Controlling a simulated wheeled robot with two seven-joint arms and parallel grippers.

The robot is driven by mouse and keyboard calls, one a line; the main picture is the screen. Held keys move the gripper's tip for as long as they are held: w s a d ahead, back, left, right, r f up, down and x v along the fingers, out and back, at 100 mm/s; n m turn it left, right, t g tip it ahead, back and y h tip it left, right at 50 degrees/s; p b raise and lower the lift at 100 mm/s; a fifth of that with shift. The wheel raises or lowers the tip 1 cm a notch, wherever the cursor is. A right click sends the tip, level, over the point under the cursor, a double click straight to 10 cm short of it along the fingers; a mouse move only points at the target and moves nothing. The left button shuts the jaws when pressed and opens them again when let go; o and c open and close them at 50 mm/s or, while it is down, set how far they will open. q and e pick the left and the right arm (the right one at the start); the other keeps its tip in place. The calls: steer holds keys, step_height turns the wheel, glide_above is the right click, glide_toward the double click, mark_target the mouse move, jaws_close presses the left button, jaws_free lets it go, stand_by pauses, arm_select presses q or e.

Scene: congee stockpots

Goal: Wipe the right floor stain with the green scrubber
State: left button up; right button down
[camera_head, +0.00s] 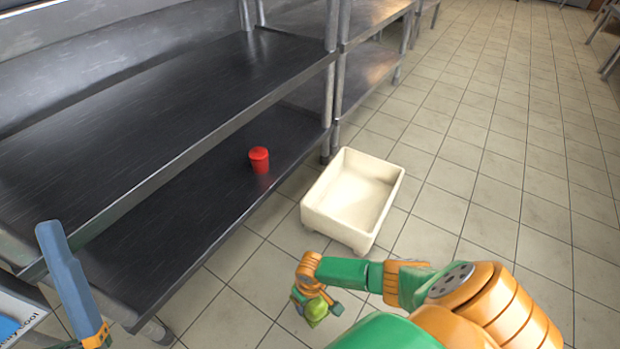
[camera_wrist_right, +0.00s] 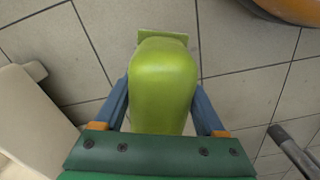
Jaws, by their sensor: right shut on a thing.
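The green scrubber (camera_head: 317,311) is in my right gripper (camera_head: 315,298), low in the middle of the head view, over the tiled floor. In the right wrist view the scrubber's rounded yellow-green body (camera_wrist_right: 164,85) sits between the two blue fingers, which are shut on it. A flat pad edge (camera_wrist_right: 163,36) shows at its far end; I cannot tell whether it touches the floor. I can make out no stain on the floor in either view. One blue finger of my left gripper (camera_head: 72,285) shows at the lower left; its opening cannot be judged.
A cream tub (camera_head: 315,213) stands on the floor beyond my right gripper. A steel rack (camera_head: 190,85) fills the left, with a red container (camera_head: 259,160) on its lower shelf. Tiled floor (camera_head: 500,190) is open on the right.

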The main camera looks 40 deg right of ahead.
arm_select(q)
steer(key=shift+w+f+n+g+y+p, duration=0.45)
steer(key=shift+w+f+g+y, duration=0.45)
steer(key=shift+w+f+g, duration=0.5)
steer(key=shift+w+f, duration=0.1)
steer(key=shift+w, duration=0.1)
